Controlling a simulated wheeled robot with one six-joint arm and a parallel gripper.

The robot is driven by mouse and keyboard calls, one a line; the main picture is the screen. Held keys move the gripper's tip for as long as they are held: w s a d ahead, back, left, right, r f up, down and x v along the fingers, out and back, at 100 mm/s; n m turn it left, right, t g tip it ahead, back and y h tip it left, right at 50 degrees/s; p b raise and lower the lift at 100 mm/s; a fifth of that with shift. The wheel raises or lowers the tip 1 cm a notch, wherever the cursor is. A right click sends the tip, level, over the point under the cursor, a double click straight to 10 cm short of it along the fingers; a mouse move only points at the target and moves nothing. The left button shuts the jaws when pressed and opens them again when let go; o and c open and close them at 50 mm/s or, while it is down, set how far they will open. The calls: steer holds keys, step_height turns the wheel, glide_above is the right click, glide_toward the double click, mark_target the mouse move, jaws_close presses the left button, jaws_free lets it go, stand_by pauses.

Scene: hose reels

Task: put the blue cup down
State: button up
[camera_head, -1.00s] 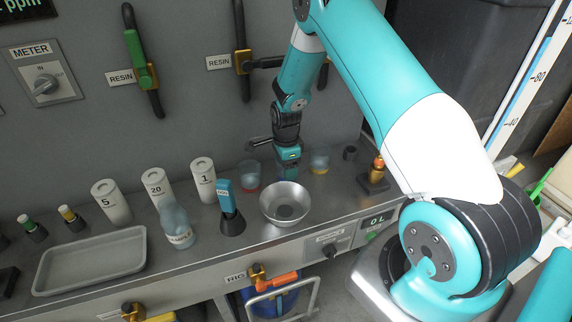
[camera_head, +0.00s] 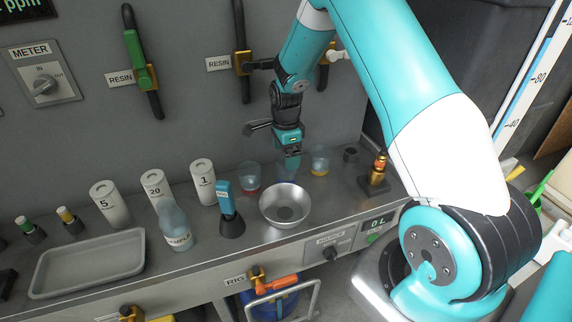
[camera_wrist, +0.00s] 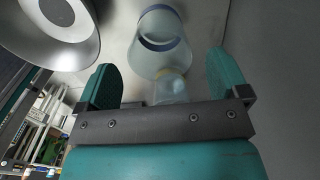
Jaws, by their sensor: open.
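The blue cup (camera_head: 288,174) is clear with a blue tint and stands on the steel bench behind the metal bowl, partly hidden below my gripper (camera_head: 291,156). In the wrist view the cup (camera_wrist: 160,60) shows its blue rim, beyond and between the fingers of my gripper (camera_wrist: 163,80). The jaws are open and I see nothing held in them. My gripper is above the cup; whether a fingertip touches it I cannot tell.
A pink-bottomed cup (camera_head: 249,177) stands to the left and a yellow-bottomed cup (camera_head: 320,163) to the right. The metal bowl (camera_head: 285,206) is in front. White numbered canisters (camera_head: 203,182), a squeeze bottle (camera_head: 175,226) and a tray (camera_head: 88,262) stand farther left.

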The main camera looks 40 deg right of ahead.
steer(key=s+a+r+n+y, duration=0.1)
steer(key=s+a+r+n, duration=0.55)
steer(key=a+r, duration=0.2)
steer(key=s+a+r+n+y, duration=0.1)
steer(key=s+a+r+n, duration=0.4)
steer(key=a+r+n, duration=0.35)
steer(key=s+a+r+n+y, duration=0.1)
steer(key=s+a+r+n, duration=0.2)
steer(key=s+n, duration=0.3)
steer(key=s+a+r+n+y, duration=0.1)
steer(key=s+a+r+n, duration=0.2)
steer(key=s+n, duration=0.4)
steer(key=s+a, duration=0.1)
steer(key=s, duration=0.2)
steer(key=shift+s+r, duration=0.2)
steer(key=shift+s, duration=0.2)
